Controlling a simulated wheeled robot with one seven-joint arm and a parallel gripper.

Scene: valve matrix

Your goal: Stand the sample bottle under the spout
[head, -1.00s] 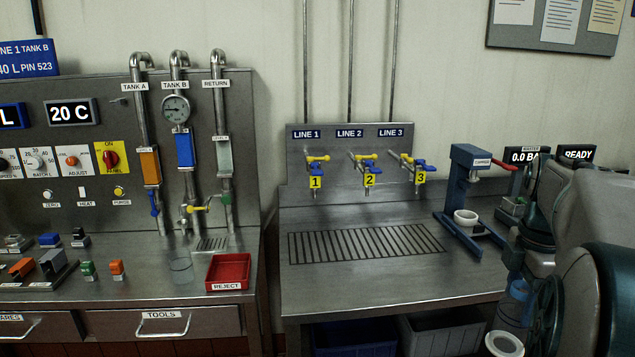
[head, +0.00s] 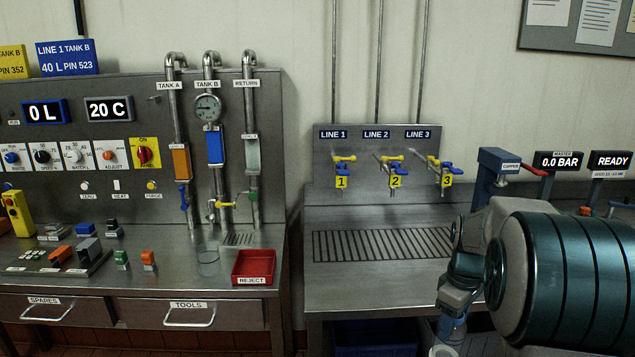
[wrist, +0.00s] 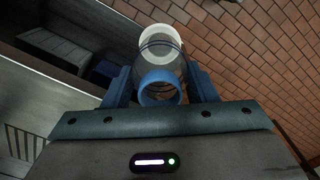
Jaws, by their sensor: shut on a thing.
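My gripper (wrist: 159,78) is shut on a clear bottle (wrist: 163,52) with a blue ring at its near end and a pale disc at its far end. In the head view, the bottle (head: 452,331) hangs in front of the right bench's front edge, low in the picture. On the left bench, a small spout with a yellow handle (head: 222,204) sits below the TANK B pipe, above a small slotted grate (head: 238,239). Three numbered taps, LINE 1 (head: 341,170), LINE 2 (head: 394,172) and LINE 3 (head: 444,172), stand over a long drain grate (head: 382,243) on the right bench.
A red REJECT tray (head: 254,268) and a clear round vessel (head: 208,258) stand near the small grate. A blue capper (head: 500,165) stands at the right, partly hidden by my arm. A gap separates the benches. Grey and blue bins sit under the right bench.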

